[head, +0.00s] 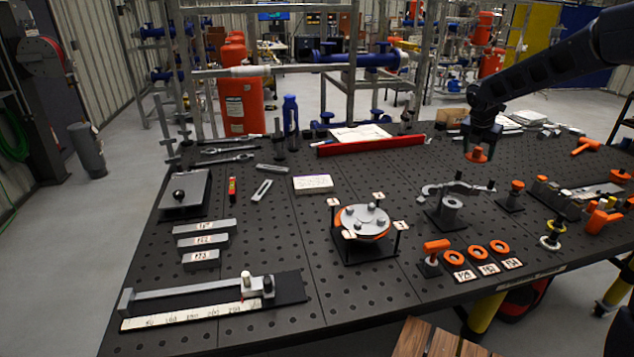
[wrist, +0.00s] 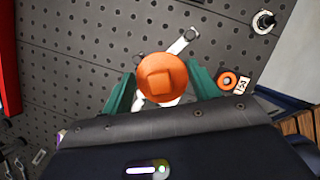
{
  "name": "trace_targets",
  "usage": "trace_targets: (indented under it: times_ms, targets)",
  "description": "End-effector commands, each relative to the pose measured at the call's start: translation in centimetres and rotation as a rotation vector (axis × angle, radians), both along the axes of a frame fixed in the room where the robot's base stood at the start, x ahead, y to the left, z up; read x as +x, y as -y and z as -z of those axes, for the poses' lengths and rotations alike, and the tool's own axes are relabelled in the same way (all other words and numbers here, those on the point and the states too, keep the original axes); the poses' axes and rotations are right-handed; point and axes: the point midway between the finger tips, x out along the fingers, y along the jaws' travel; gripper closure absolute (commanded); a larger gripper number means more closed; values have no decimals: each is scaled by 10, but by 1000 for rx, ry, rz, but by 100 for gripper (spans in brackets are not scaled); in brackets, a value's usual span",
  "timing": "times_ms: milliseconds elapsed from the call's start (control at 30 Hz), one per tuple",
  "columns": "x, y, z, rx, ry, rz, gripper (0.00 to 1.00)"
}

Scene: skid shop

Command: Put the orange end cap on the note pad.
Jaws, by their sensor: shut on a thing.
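The orange end cap (head: 477,156) is round with a square boss, held above the table at the back right in the head view. My gripper (head: 481,143) is shut on it. In the wrist view the cap (wrist: 162,78) sits between the two green fingers of my gripper (wrist: 162,90). The note pad (head: 313,184), white with a purplish edge, lies flat on the table left of centre in the head view. My gripper is well to the right of it and higher. I cannot make out the pad clearly in the wrist view.
A round flange fixture (head: 362,222) with posts stands in front of the pad. A red bar (head: 371,145) lies behind it, and a slotted grey link (head: 262,190) to its left. A clamp stand (head: 452,205) is below my gripper. Bare perforated table lies between pad and gripper.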

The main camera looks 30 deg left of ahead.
Motion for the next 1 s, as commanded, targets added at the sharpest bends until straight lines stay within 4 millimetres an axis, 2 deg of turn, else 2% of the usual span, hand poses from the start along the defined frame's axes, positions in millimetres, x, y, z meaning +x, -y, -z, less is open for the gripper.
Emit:
trace_targets:
  times_ms: [33,100,267,467,767,1000]
  targets:
    - [2,-23,-1,2,0,-45,68]
    - [5,-53,-3,2,0,-108,68]
    - [5,-121,-6,2,-1,-250,68]
    - [-4,-205,-9,2,-1,-424,68]
    - [-34,-329,-12,3,0,-678,68]
    - [-72,-421,-12,2,-2,-875,68]
